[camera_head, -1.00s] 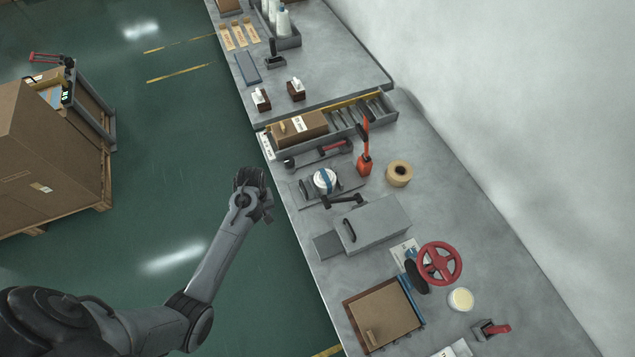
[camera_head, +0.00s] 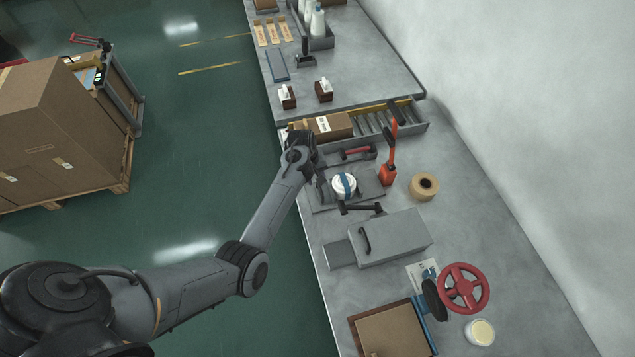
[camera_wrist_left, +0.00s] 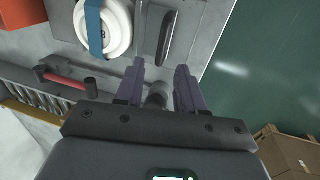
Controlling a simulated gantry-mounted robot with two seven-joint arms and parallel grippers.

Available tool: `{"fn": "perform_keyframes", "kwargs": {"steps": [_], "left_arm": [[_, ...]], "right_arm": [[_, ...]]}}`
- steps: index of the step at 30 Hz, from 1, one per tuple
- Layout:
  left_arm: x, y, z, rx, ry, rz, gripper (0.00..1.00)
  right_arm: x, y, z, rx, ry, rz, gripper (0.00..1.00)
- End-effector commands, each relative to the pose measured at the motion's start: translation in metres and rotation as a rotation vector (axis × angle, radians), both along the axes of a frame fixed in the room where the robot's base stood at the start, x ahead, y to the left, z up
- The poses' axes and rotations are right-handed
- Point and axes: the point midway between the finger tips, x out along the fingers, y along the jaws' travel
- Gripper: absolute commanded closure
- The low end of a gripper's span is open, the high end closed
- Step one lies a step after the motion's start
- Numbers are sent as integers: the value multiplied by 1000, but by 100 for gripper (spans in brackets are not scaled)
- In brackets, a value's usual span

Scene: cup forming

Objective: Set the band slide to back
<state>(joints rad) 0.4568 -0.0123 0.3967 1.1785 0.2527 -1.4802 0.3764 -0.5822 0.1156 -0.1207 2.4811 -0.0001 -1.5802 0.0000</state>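A rail-like fixture with a red grip (camera_head: 357,152) lies on the bench, just behind the plate with the white round piece (camera_head: 344,185) and its blue band. This fixture seems to be the band slide. In the left wrist view the red grip (camera_wrist_left: 64,80) shows at left, and a dark round knob (camera_wrist_left: 157,95) shows between my fingers. My left gripper (camera_head: 312,170) is over the bench's left edge, at the fixture's left end. Its fingers (camera_wrist_left: 160,72) are apart; whether they touch the knob I cannot tell. My right gripper is not in view.
A grey box with a handle (camera_head: 392,238) is in front. A red handwheel (camera_head: 463,288) stands front right.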

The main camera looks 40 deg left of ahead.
Motion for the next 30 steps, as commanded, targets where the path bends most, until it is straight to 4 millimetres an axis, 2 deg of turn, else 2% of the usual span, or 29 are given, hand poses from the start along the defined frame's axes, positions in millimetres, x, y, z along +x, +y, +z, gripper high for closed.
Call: {"fn": "perform_keyframes", "kwargs": {"steps": [3,9,21,28,30], "left_arm": [[2,-2,-18,-2,3,1,62],[6,-4,-34,-1,1,1,62],[6,-4,-39,0,0,1,62],[6,-4,-39,0,0,1,97],[6,-4,-39,0,0,0,100]], "right_arm": [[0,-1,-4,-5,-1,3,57],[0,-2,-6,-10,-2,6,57],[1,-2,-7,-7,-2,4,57],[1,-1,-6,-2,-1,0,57],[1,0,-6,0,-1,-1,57]]}}
